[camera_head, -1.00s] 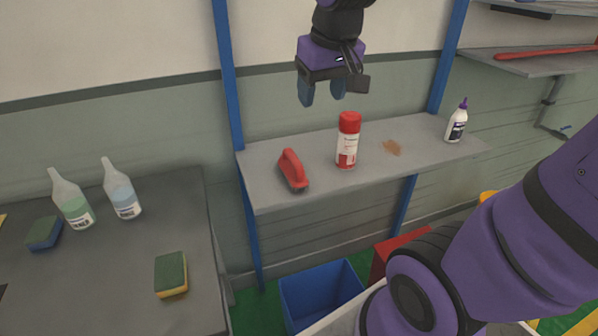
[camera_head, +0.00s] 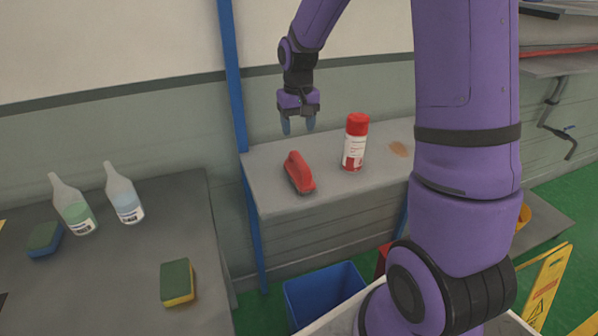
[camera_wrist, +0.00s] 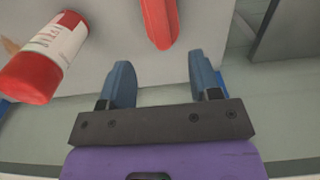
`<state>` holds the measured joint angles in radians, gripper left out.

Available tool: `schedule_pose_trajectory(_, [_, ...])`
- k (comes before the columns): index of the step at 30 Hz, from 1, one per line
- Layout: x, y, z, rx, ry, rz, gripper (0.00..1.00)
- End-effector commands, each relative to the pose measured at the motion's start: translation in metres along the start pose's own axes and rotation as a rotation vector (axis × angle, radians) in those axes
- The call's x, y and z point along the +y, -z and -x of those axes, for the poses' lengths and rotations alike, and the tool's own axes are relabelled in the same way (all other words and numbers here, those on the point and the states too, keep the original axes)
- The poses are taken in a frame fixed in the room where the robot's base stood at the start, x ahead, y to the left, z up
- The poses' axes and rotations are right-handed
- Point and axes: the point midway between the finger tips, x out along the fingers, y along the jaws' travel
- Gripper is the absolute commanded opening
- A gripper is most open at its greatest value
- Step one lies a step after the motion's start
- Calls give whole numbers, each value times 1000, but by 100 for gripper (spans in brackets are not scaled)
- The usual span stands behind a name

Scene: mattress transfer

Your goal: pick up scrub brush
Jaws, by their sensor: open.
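The scrub brush (camera_head: 299,173) has a red handle and lies on the grey shelf (camera_head: 270,202), near its left end. In the wrist view the red brush (camera_wrist: 160,20) shows only in part, cut by the top edge, just beyond the gap between the fingertips. My gripper (camera_head: 298,126) is open and empty, above the back of the shelf and behind the brush. It also shows in the wrist view (camera_wrist: 160,78), its two blue fingers apart and not touching the brush.
A red-capped spray can (camera_head: 354,148) stands right of the brush. A brown stain (camera_head: 399,150) marks the shelf. A blue post (camera_head: 233,90) rises at the shelf's left end. A table (camera_head: 110,270) at left holds bottles and sponges. A blue bin (camera_head: 322,292) stands below.

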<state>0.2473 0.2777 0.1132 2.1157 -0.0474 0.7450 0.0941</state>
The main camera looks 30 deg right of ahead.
Motion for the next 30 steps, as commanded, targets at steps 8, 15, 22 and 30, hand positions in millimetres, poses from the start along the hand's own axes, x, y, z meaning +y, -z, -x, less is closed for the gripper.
schedule_pose_trajectory(8, [1, 2, -34, -9, 1, -2, 57])
schedule_pose_trajectory(15, [1, 2, -59, -7, 1, -2, 57])
schedule_pose_trajectory(22, [1, 0, -79, -10, 1, -2, 57])
schedule_pose_trajectory(30, [1, 0, -110, -7, 1, -2, 57])
